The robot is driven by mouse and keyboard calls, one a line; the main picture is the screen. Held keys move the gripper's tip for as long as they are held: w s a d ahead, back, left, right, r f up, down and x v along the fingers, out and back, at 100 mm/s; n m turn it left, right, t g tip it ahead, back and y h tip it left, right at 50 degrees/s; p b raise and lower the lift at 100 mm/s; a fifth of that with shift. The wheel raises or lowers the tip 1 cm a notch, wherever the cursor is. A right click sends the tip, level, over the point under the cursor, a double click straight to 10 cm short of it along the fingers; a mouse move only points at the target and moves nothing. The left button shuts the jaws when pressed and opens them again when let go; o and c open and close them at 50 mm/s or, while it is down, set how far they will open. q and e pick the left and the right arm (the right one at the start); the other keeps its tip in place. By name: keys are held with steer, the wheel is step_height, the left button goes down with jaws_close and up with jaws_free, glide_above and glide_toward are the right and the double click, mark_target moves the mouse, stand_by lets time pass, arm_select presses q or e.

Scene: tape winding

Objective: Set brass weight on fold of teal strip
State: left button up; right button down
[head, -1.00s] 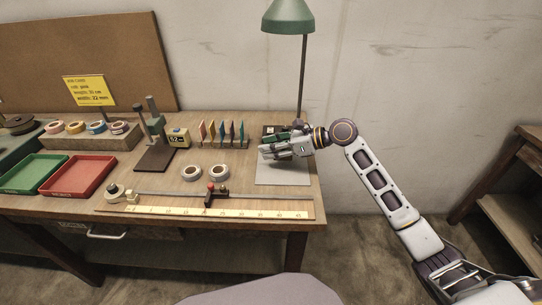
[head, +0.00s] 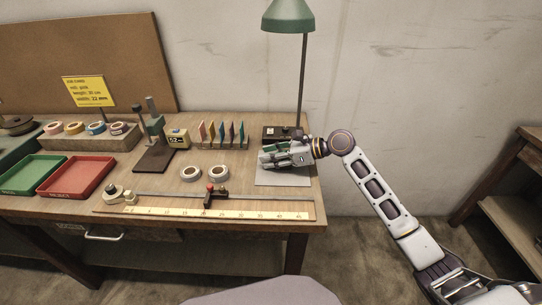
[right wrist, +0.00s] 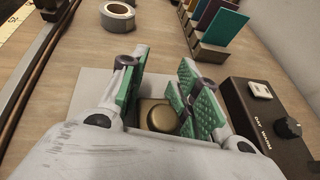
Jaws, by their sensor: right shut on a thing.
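I cannot tell whether the weight touches the mat. A teal strip (right wrist: 220,30) stands last in a row of coloured strips in a slotted rack, beyond the fingers in the wrist view. Its fold cannot be made out. My left gripper is not in view.
A dark box with a knob (right wrist: 270,120) stands close to my right gripper, near the lamp pole (head: 303,85). White tape rolls (head: 191,173) lie left of the mat. A ruler (head: 200,212) and rail run along the front. Green and red trays (head: 78,177) are at left.

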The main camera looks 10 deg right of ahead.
steer(key=c, duration=1)
jaws_free()
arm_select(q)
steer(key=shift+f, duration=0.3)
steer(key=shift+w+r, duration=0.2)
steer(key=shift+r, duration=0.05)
arm_select(e)
steer(key=shift+s+d+r, duration=0.15)
steer(key=shift+d+r, duration=0.05)
steer(key=shift+d, duration=0.1)
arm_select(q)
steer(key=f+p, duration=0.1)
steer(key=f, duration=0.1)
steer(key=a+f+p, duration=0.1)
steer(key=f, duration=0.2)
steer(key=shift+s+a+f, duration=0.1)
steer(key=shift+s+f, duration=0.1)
arm_select(e)
steer(key=v, duration=1.1)
steer(key=shift+s+d, duration=0.15)
